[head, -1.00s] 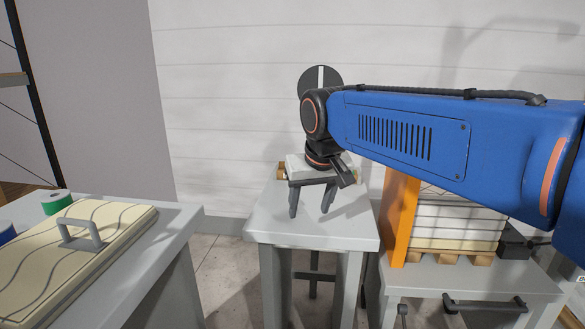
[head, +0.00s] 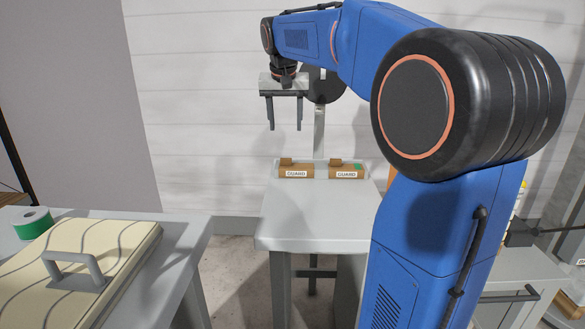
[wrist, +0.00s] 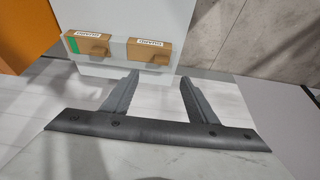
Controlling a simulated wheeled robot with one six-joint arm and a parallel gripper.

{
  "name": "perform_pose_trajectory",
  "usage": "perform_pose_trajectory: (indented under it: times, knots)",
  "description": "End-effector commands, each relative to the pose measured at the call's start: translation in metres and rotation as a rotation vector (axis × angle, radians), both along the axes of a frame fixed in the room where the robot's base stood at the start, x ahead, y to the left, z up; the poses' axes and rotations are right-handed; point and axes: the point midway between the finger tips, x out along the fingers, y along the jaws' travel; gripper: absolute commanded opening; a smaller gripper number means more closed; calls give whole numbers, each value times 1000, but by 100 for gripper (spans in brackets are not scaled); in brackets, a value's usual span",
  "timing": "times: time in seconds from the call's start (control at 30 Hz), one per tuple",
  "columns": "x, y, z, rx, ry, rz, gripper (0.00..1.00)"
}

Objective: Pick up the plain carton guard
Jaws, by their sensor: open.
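Two brown carton guards lie side by side in a clear shallow tray (head: 320,176) at the back of the grey table. The plain carton guard (head: 294,172) is on the left in the head view, with a white GUARD label and no green mark. In the wrist view the plain carton guard (wrist: 150,51) is on the right. The other carton guard (head: 346,172) bears a green patch; it is on the left in the wrist view (wrist: 93,46). My gripper (head: 285,125) is open and empty, its fingers pointing down, above table height. It also shows in the wrist view (wrist: 158,77), apart from both guards.
The grey table (head: 312,215) is bare in front of the tray. A white wall stands behind. My arm hides much of the right side.

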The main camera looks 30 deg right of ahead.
Motion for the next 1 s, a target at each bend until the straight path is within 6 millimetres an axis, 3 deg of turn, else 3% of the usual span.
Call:
perform_pose_trajectory:
  times: [0.43,0.83,1.0]
  knots:
    - [25,-17,-73,1,3,1,53]
    - [35,-22,-95,1,2,1,53]
    - [47,-26,-113,0,3,1,53]
